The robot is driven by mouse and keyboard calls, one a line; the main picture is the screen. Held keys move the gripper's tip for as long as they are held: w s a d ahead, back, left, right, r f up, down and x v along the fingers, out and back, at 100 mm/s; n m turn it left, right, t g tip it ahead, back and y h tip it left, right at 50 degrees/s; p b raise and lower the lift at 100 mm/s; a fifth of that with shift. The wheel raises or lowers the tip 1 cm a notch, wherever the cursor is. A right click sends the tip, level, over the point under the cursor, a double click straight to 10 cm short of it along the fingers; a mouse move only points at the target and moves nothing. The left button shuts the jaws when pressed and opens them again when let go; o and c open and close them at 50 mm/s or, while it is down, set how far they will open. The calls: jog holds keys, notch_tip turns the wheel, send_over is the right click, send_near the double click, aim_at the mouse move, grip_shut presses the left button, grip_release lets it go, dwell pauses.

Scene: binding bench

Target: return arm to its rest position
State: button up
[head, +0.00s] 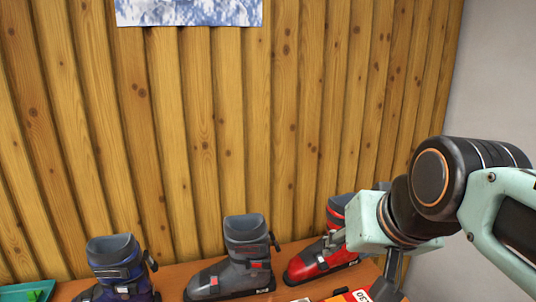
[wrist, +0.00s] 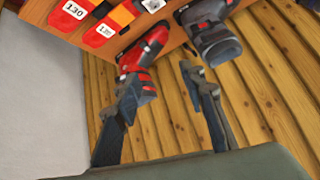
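My gripper (wrist: 160,76) shows in the wrist view with its two dark fingers spread wide apart and nothing held between them. The left finger overlaps the cuff of a red ski boot (wrist: 150,50) in that view; I cannot tell whether they touch. In the head view my arm comes in from the right, with its wrist above the right end of the bench. It partly hides the red boot (head: 308,262), and the gripper's fingers are mostly hidden there.
A grey boot (head: 235,272) and a dark blue boot (head: 117,265) stand on the orange bench (head: 172,284) left of the red one. A green tray (head: 30,291) is at far left. Red numbered cards (wrist: 72,14) lie near the front edge. A plank wall (head: 200,140) rises behind.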

jog(key=s+f+g, duration=0.2)
jog(key=s+f, duration=0.5)
jog(key=f, duration=0.1)
notch_tip(320, 180, up, 15)
jog(key=p, duration=1.6)
jog(key=shift+a+r+n+h, duration=0.2)
jog(key=shift+n+h, duration=0.1)
jog(key=shift+h, duration=0.1)
jog(key=shift+f, duration=0.1)
jog(key=shift+c, duration=1.2)
jog(key=shift+a, duration=0.15)
